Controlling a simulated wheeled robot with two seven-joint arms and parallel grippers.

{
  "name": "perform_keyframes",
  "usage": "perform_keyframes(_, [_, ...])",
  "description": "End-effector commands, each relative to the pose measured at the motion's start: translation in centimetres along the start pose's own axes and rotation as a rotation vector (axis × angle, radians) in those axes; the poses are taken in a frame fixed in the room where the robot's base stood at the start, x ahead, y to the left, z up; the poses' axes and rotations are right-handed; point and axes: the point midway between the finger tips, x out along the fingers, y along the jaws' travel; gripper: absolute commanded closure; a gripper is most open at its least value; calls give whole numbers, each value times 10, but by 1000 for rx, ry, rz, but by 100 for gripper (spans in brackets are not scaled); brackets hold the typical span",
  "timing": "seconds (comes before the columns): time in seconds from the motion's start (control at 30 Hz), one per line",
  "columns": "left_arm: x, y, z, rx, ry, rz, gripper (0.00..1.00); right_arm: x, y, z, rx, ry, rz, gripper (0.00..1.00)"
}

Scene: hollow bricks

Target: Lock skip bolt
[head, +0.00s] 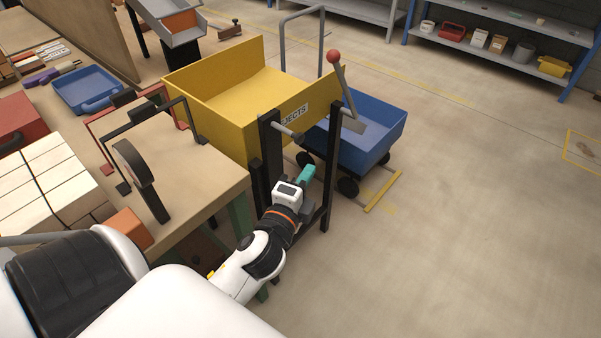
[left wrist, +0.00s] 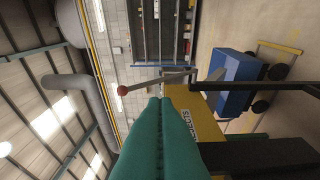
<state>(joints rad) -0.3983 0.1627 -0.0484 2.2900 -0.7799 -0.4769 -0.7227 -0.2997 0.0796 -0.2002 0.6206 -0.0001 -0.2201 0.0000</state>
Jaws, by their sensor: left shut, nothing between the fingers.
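The yellow skip (head: 222,128), with a label ending in "JECTS", sits behind a black upright frame (head: 327,175). A grey lever (head: 344,90) with a red ball (head: 333,57) rises at the frame's right post. A short grey rod (head: 288,133) sticks out near the top of the left post; I cannot tell if it is the bolt. My left gripper (head: 307,174), with teal fingers, is shut and empty between the posts, below the rod. In the left wrist view its fingers (left wrist: 154,105) are together, with the lever's red ball (left wrist: 122,90) beyond them.
A blue cart (head: 372,140) on black wheels stands just behind and right of the frame. A workbench (head: 190,165) with a black-framed fixture and bricks (head: 45,185) is at the left. Shelves (head: 490,45) line the back.

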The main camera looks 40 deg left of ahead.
Motion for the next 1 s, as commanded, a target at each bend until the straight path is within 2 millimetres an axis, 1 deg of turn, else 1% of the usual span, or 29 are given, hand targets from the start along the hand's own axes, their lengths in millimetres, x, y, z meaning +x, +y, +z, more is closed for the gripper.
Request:
perform_keyframes(0.03, [13, 4, 0, 1, 0, 4, 100, -5, 1, 0, 0, 0, 1, 64])
perform_keyframes(0.1, [28, 4, 0, 1, 0, 4, 100, -8, 1, 1, 0, 0, 1, 64])
perform_keyframes(0.2, [50, 3, 0, 0, 0, 3, 100, -11, 1, 1, 0, 0, 2, 64])
perform_keyframes(0.3, [67, 3, -2, 1, 1, 1, 100, -14, 1, 1, 0, 0, 2, 64])
perform_keyframes(0.4, [68, 2, -20, 4, 1, -1, 100, -17, 2, 1, 0, 1, 2, 64])
perform_keyframes(0.5, [70, 0, -31, 0, 1, -3, 100, -18, 2, 1, 0, 1, 2, 64])
perform_keyframes(0.6, [71, 0, -36, 0, 0, -2, 100, -19, 1, 1, 0, 1, 2, 64])
perform_keyframes(1.0, [72, 0, -40, -1, 0, -1, 100, -20, 1, 1, 0, 1, 2, 64])
